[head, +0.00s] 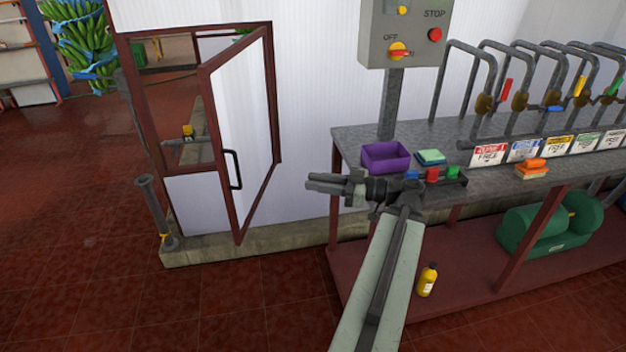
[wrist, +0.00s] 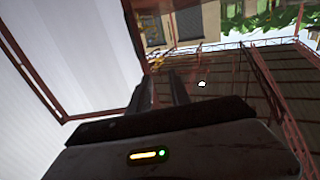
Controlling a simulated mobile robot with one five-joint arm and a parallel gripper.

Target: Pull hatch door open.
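The hatch door (head: 246,128) is a white panel in a dark red frame. In the head view it stands swung out at an angle from its opening, hinged on its right side. A black bar handle (head: 233,169) sits near its free left edge. My gripper (head: 308,182) is to the right of the door, apart from the handle, pointing left. Its two fingers lie close together with nothing visible held; whether they are fully shut is unclear. In the wrist view a white panel with a red frame (wrist: 75,60) fills the left, and dark finger shapes (wrist: 178,88) show near the middle.
A grey workbench (head: 345,145) with a purple bin (head: 386,157), valve pipes and small blocks stands right of the door. A switch box (head: 405,32) is above it. A grey post (head: 155,210) stands left of the opening. The red tiled floor in front is clear.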

